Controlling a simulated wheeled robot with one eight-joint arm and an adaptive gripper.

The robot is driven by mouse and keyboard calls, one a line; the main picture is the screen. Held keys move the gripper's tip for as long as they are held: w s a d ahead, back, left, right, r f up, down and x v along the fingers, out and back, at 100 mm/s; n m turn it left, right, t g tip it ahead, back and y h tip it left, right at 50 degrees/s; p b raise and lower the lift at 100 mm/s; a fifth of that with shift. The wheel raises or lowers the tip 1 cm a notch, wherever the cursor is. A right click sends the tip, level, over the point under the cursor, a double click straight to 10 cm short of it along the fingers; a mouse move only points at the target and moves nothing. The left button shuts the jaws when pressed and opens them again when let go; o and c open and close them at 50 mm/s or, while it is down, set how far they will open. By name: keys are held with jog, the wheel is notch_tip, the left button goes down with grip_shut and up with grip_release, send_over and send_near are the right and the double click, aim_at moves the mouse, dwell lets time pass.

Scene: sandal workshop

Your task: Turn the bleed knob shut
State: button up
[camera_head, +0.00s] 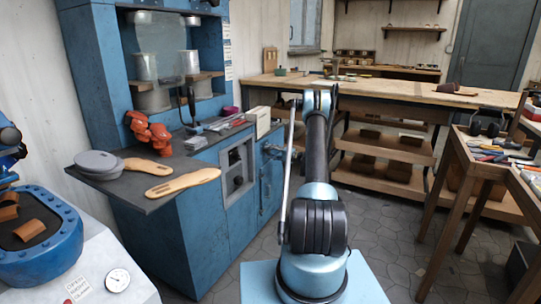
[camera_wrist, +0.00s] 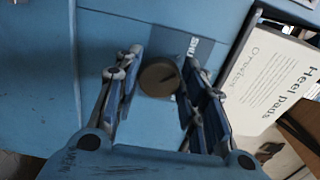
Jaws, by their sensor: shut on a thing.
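The bleed knob (camera_wrist: 159,78) is a small round dark grey-brown knob on the blue cabinet face, between my fingers in the wrist view. A dark pointer line on it runs toward the upper right. A dark label with partly hidden white letters, "SHU" (camera_wrist: 188,46), sits just beside it at the upper right. My gripper (camera_wrist: 160,90) is shut on the knob, one blue-padded finger on each side. In the head view my gripper (camera_head: 277,150) is small at the right side of the blue cabinet, partly hidden by my arm; the knob cannot be made out there.
A white "Heel pads" box (camera_wrist: 275,80) stands close to the right of my gripper. The blue machine cabinet (camera_head: 190,235) has a dark worktop (camera_head: 140,192) with sandal soles. A wooden bench (camera_head: 400,92) is behind, a tool table (camera_head: 490,160) at right. Floor between is clear.

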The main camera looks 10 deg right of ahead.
jog(key=shift+s+a+f, duration=0.1)
jog(key=shift+f, duration=0.05)
jog(key=o, duration=1)
jog(key=shift+s+d, duration=0.1)
jog(key=shift+d, duration=0.2)
jog(key=v, duration=1.1)
jog(key=shift+s+d, duration=0.1)
jog(key=shift+d, duration=0.05)
